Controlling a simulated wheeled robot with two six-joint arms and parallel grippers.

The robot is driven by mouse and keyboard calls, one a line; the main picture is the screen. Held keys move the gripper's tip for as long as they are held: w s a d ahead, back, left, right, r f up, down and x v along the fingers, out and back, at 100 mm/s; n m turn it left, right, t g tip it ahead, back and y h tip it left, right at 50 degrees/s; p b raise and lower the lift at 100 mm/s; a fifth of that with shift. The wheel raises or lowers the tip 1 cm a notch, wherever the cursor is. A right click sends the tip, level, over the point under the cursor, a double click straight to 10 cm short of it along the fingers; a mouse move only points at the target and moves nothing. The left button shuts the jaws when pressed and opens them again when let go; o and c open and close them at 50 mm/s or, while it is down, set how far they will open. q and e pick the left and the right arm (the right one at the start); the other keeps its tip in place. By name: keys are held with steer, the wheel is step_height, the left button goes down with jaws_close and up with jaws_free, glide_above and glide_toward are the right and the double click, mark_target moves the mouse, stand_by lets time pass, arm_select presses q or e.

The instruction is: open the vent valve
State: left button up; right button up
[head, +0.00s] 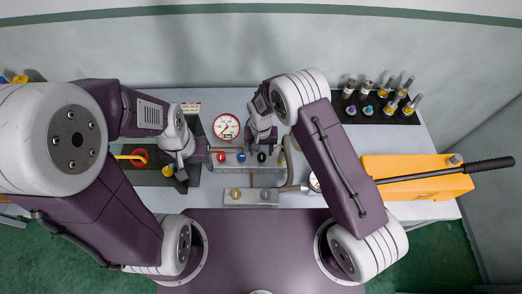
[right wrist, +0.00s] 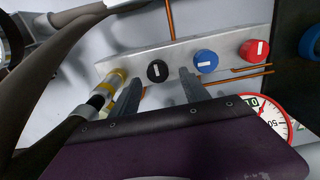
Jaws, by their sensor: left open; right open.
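A metal manifold bar (head: 232,166) on the bench carries a red knob (head: 221,157), a blue knob (head: 241,157) and a black knob (head: 261,156), each a valve handle. I cannot read which is the vent valve. In the right wrist view the black knob (right wrist: 157,71), blue knob (right wrist: 206,61) and red knob (right wrist: 255,49) each show a white mark. My right gripper (right wrist: 158,88) is open, its two fingers either side of the black knob and seemingly short of gripping it. My left gripper (head: 183,168) is open and empty, left of the bar.
A round gauge (head: 226,127) stands behind the bar. A lower block (head: 252,197) lies in front. A yellow pump (head: 400,170) with a black lever (head: 490,165) is at right. Several fittings stand on a dark mat (head: 372,117) at back right. Hoses run beside the bar.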

mark_target(262, 157)
steer(key=shift+f, duration=0.6)
steer(key=shift+s+d+f, duration=0.2)
steer(key=shift+s+f, duration=0.15)
steer(key=shift+f, duration=0.2)
steer(key=shift+w, duration=0.15)
steer(key=shift+c, duration=0.9)
jaws_close()
arm_select(q)
steer(key=shift+s+d+r, duration=0.15)
steer(key=shift+s+r, duration=0.05)
steer(key=shift+r, duration=0.3)
